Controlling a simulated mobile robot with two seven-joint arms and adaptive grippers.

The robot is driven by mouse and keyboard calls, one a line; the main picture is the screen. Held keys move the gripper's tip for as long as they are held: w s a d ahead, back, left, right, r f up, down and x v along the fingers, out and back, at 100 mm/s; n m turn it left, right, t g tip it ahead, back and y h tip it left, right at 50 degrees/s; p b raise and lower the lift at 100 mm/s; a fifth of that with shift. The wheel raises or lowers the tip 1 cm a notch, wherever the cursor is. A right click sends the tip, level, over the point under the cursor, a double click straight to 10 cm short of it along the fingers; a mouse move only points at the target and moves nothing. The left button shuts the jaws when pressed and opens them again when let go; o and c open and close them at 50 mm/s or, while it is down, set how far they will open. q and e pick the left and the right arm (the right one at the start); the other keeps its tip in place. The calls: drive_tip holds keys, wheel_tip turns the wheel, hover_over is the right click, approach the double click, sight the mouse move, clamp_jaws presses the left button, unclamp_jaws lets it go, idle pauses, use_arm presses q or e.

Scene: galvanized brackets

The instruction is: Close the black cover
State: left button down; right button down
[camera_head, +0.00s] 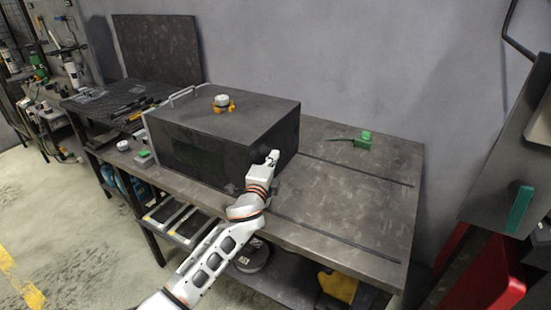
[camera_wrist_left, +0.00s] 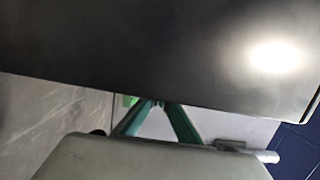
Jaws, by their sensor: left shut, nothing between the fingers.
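The black cover (camera_head: 245,112) is a large dark box shape on the workbench, with a flat top and a dark front side. A pale bar handle (camera_head: 183,95) runs along its left upper edge. I cannot tell how far it is open. My left gripper (camera_head: 275,154) is at the box's right front corner, its fingers small in the head view. In the left wrist view, the teal fingers (camera_wrist_left: 158,104) meet at their tips and hold nothing. A dark panel (camera_wrist_left: 140,45) fills the upper part there; contact with it is unclear. My right gripper is not in view.
A white-and-orange knob-like object (camera_head: 222,102) sits on top of the box. A dark panel (camera_head: 158,48) stands behind on the left, and tools lie left of the box.

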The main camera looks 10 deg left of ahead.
use_arm(q)
drive_tip(key=shift+w+a, duration=0.15)
drive_tip(key=shift+a, duration=0.2)
drive_tip(key=s, duration=1.2)
drive_tip(key=s+a+f+n+g+y, duration=0.2)
drive_tip(key=s+a+f+n+g, duration=0.4)
drive_tip(key=s, duration=0.5)
drive_tip(key=s+a+f+n+g+y, duration=0.15)
drive_tip(key=s+a+f, duration=0.25)
drive_tip(key=s+a, duration=0.5)
drive_tip(key=s+a+f+n+g+y, duration=0.2)
drive_tip(key=s+a+f+n+g, duration=0.3)
drive_tip(key=s, duration=0.7)
drive_tip(key=w+d+f+n+t+h, duration=0.2)
drive_tip(key=d+f+t+h, duration=0.3)
drive_tip(key=d+f, duration=0.8)
drive_tip(key=shift+d+f+h, duration=0.15)
drive_tip(key=shift+d+h, duration=0.85)
drive_tip(key=shift+h, duration=0.05)
